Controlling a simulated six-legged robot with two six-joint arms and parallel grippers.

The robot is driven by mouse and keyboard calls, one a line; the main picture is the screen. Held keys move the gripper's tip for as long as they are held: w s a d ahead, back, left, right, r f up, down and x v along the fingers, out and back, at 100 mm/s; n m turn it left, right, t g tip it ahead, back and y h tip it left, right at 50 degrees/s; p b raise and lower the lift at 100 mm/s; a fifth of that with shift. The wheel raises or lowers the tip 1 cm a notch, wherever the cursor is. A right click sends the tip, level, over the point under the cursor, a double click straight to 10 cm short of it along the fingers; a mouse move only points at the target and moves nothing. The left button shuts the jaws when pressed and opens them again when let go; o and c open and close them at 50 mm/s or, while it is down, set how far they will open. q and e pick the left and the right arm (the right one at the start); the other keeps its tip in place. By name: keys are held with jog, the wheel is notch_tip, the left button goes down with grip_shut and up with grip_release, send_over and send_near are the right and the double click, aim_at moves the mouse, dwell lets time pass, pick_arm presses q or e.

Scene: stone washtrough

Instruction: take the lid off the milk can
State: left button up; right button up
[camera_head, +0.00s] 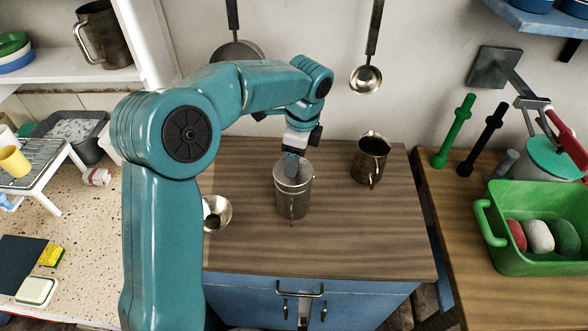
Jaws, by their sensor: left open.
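The grey metal milk can (293,201) stands upright on the wooden worktop, with a thin handle facing me. Its round top (305,181) is light grey; the lid is hard to tell from the can at this size. My left arm comes in from the left. My left gripper (291,172) points down over the middle of the can's top and is open. Its fingertips are small and partly overlap the top, so I cannot tell whether they touch it. My right gripper is not in view.
A metal jug (370,159) stands right of the can. A metal funnel-like piece (217,211) lies left, partly behind my arm. A ladle (366,79) hangs on the wall. A green crate (492,246) stands at right. The worktop's front right is clear.

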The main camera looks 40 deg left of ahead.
pick_arm(q)
jog(key=shift+s+a, duration=0.1)
jog(key=shift+c, duration=0.3)
grip_shut()
jog(key=shift+r, duration=0.15)
notch_tip(320, 180, up, 20)
jog(key=p, duration=0.3)
jog(key=shift+p, duration=0.4)
